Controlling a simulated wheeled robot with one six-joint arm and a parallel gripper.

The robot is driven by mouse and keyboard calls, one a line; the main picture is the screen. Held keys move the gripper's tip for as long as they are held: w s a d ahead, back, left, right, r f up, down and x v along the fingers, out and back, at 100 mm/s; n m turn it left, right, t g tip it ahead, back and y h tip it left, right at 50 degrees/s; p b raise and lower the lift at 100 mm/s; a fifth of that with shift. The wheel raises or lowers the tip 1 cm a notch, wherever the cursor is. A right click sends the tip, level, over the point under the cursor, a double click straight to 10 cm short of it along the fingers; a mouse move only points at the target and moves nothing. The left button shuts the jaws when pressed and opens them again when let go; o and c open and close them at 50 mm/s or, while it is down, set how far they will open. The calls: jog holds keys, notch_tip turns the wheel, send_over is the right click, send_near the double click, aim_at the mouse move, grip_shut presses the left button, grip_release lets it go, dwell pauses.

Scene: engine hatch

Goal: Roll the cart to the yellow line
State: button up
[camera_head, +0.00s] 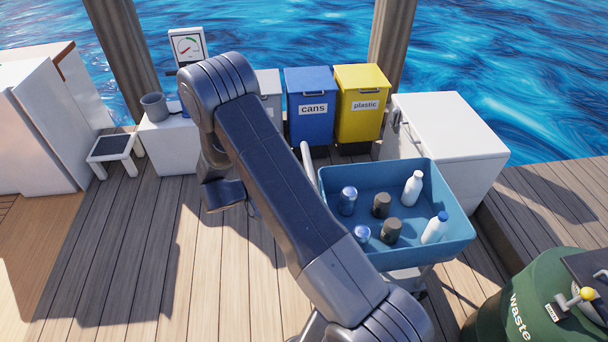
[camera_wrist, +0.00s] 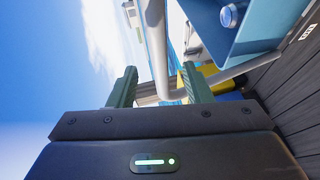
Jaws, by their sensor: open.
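The cart is a blue tray (camera_head: 455,222) on a light frame, standing on the deck right of my arm. It holds blue cans, dark cans and white bottles. Its pale handle (camera_head: 309,165) rises at the tray's left side. In the wrist view the handle (camera_wrist: 155,50) runs between the two green fingers of my gripper (camera_wrist: 158,75), which is open. I cannot tell whether a finger touches it. The tray's blue side (camera_wrist: 240,28) is at upper right there. In the head view my arm hides the fingers. I make out no yellow line.
A blue cans bin (camera_head: 311,90) and a yellow plastic bin (camera_head: 360,95) stand behind the cart. A white box (camera_head: 455,125) is close behind the tray at right. A green waste barrel (camera_head: 520,300) is at front right. The deck (camera_head: 130,250) at left is largely clear.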

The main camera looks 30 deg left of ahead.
jog(key=v, duration=0.4)
jog(key=p+x, duration=0.1)
jog(key=x, duration=1.3)
jog(key=shift+d, duration=0.1)
